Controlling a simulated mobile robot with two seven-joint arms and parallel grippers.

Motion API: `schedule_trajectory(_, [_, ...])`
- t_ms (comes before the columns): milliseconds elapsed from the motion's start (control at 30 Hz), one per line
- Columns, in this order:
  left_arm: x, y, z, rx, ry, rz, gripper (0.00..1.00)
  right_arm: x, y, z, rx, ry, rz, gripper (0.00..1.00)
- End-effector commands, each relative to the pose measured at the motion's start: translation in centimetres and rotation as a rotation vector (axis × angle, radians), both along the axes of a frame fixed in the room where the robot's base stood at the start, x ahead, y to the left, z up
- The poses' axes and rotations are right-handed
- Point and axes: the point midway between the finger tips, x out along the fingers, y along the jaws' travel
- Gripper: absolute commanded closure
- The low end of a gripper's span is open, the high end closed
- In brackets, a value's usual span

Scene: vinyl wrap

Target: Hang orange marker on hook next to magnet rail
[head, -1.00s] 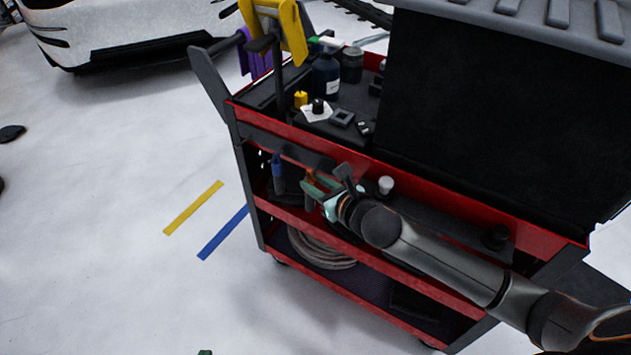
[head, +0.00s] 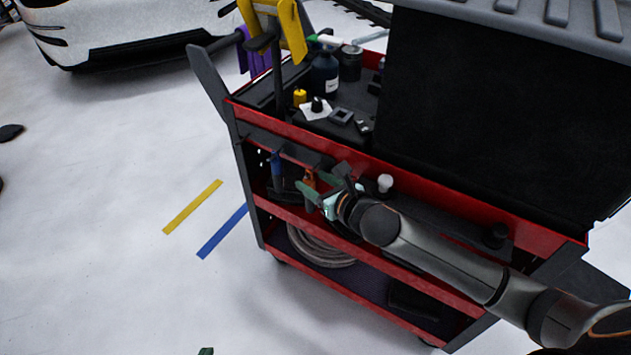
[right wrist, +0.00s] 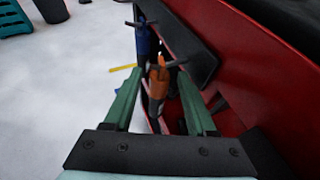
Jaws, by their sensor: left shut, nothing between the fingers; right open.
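The orange marker (head: 309,187) is upright below the dark magnet rail (head: 297,154) on the cart's side. In the right wrist view the orange marker (right wrist: 158,83) stands between my open right fingers, with a dark hook-like bar across its top; whether it hangs fully on that hook I cannot tell. A blue marker (right wrist: 142,40) hangs from a similar bar just beyond it, and the rail (right wrist: 180,42) runs alongside. My right gripper (head: 322,190) is open around the orange marker. Only a green tip of my left gripper (head: 205,351) shows at the bottom edge; it is shut and empty.
The red and black cart (head: 420,190) has a coiled hose (head: 320,250) on its lower shelf. Bottles and small parts stand on its top tray. A white knob (head: 385,183) is near my right wrist.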

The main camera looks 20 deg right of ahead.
Motion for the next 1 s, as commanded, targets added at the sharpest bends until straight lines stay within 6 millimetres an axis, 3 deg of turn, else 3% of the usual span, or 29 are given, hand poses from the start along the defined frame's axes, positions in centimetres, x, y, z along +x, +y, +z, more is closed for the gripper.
schedule_trajectory(33, [0.0,0.0,0.0,0.0,0.001,0.001,1.0,0.7,-1.4,0.2,-0.02,-0.008,-0.026,0.32])
schedule_trajectory(167, [-0.1,0.0,0.2,0.0,0.002,0.001,1.0,0.0,-1.5,0.4,-0.022,-0.006,-0.025,0.32])
schedule_trajectory(700, [0.4,-0.2,1.9,-0.003,-0.004,-0.002,1.0,-9.7,-2.9,4.3,-0.015,-0.004,-0.01,0.32])
schedule_trajectory(1000, [0.4,-0.3,2.1,-0.004,-0.004,-0.004,1.0,-11.4,-2.9,5.0,-0.007,-0.006,-0.003,0.32])
